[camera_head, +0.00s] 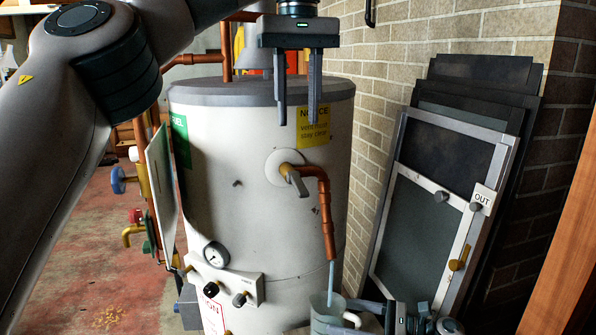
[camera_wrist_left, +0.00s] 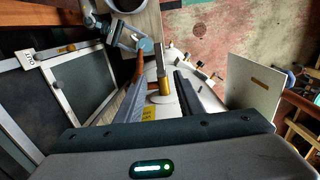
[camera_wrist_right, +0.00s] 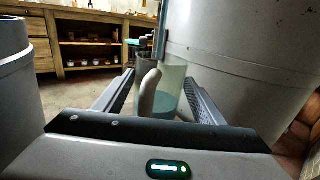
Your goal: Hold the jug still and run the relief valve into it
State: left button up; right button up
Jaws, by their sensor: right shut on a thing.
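The relief valve (camera_head: 288,172) is a brass fitting with a lever on the front of the white tank (camera_head: 240,235); it also shows in the left wrist view (camera_wrist_left: 164,84). Its copper pipe (camera_head: 327,215) bends down, and a pale blue stream (camera_head: 331,280) runs from its end into the jug (camera_head: 322,312). The clear jug, also in the right wrist view (camera_wrist_right: 172,85), holds some bluish water. My left gripper (camera_head: 299,120) is open and empty, above the valve in the head view. My right gripper (camera_wrist_right: 150,95) is shut on the jug by its pale handle (camera_wrist_right: 149,92).
A pressure gauge (camera_head: 215,254) and small knobs are low on the tank. A yellow notice (camera_head: 313,127) is on its front. Framed panels (camera_head: 425,235) lean on the brick wall at the right. A white board (camera_head: 161,190) stands left of the tank. A workbench (camera_wrist_right: 90,40) is far behind.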

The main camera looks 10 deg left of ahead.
aim_at(298, 180)
pick_arm(q)
jog(key=shift+f, duration=0.1)
jog(key=shift+f, duration=5.95)
grip_shut()
